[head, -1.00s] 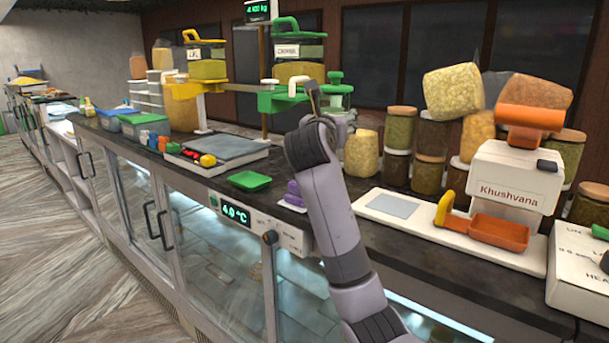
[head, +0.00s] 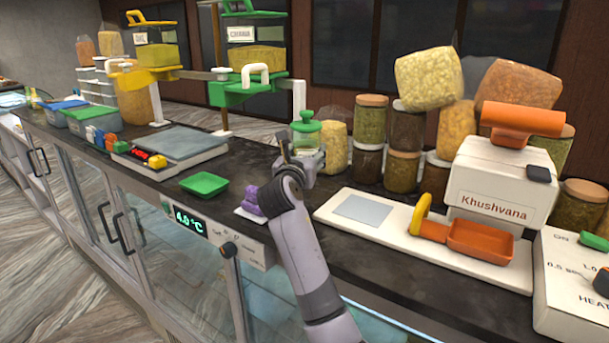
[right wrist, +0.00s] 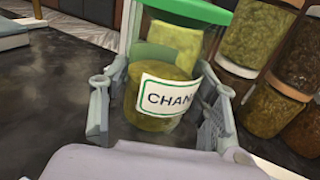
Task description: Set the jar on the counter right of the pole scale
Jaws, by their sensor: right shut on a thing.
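The jar (head: 307,133) is clear with a green knobbed lid and yellowish contents. The jar stands near upright above the counter, just in front of the stacked jars. I cannot tell whether its base touches the counter. The scale with a grey plate (head: 180,142) and red digits is to the left, with a dark pole (head: 217,60) at its back; I cannot tell whether they are joined. My left gripper is not in view.
A green tray (head: 204,184) and a purple object (head: 250,200) lie near the counter's front edge. Dispensers on yellow and green brackets (head: 245,88) overhang behind. A white Khushvana machine (head: 500,180) stands right. Bare dark counter (head: 240,160) lies between scale and jar.

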